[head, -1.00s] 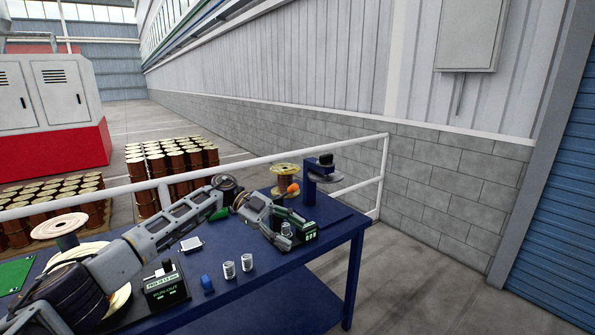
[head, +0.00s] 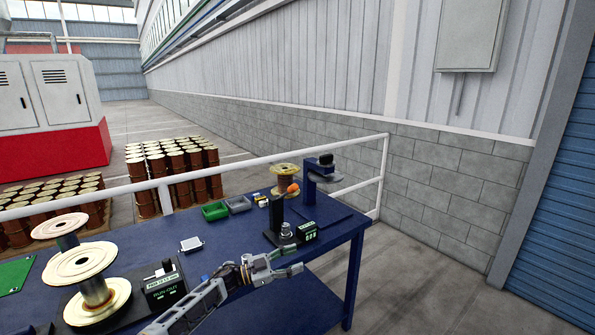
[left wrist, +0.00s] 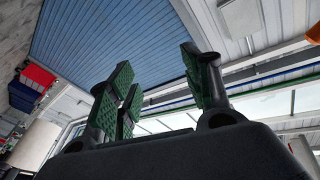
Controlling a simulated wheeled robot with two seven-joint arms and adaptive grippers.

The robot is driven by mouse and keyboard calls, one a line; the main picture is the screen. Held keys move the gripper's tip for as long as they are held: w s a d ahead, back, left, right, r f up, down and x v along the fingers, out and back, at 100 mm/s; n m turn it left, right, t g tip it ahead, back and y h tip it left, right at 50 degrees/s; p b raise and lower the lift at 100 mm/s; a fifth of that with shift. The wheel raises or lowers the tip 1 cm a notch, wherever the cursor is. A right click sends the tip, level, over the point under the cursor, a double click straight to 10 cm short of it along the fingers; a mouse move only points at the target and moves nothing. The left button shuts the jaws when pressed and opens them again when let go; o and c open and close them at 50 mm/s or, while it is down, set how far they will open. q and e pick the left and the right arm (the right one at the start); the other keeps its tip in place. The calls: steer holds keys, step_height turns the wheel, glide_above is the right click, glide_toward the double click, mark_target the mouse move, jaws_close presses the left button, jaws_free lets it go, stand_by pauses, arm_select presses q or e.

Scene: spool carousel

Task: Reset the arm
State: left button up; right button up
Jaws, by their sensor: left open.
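My left gripper (head: 289,261) is open and empty over the front edge of the blue table (head: 330,237). My arm comes in from the bottom left of the head view, in front of the table. In the left wrist view the green-padded fingers of my left gripper (left wrist: 162,82) stand apart with nothing between them. They point up toward a blue shutter and the roof. My right gripper is not in view.
A large spool (head: 80,262) and a black display box (head: 165,286) are at the table's left. A second display (head: 307,231), a small spool (head: 285,180), a green tray (head: 215,211) and a grey tray (head: 238,204) stand farther back. A white railing (head: 240,166) runs behind.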

arm_select(q)
steer(key=s+a+f+n+t+y, duration=0.2)
steer(key=a+f+n+y, duration=0.2)
steer(key=f, duration=0.7)
steer(key=s+a+f+n+t+y, duration=0.3)
steer(key=a+f+n, duration=0.1)
steer(key=f, duration=0.7)
steer(key=s+a+f+n+t+y, duration=0.2)
steer(key=a+f+n+y, duration=0.2)
steer(key=f, duration=0.7)
steer(key=s+a+f+n+g+y, duration=0.1)
steer(key=s+a+f+y, duration=0.25)
steer(key=s+f, duration=0.7)
steer(key=s+a+f+n+g+y, duration=0.1)
steer(key=s+a+f+g+y, duration=0.15)
steer(key=s+f, duration=0.7)
steer(key=s+a+f+n+g+y, duration=0.1)
steer(key=s+a+f+g, duration=0.25)
steer(key=s+f, duration=0.6)
steer(key=s+a+f+g, duration=0.1)
steer(key=s+f+g, duration=0.1)
steer(key=s, duration=1.2)
steer(key=s+a+f+n+g+y, duration=0.1)
steer(key=s+a+g, duration=0.1)
steer(key=s, duration=1.2)
steer(key=shift+s+f+g, duration=0.35)
steer(key=shift+f+g, duration=0.05)
steer(key=shift+a, duration=0.2)
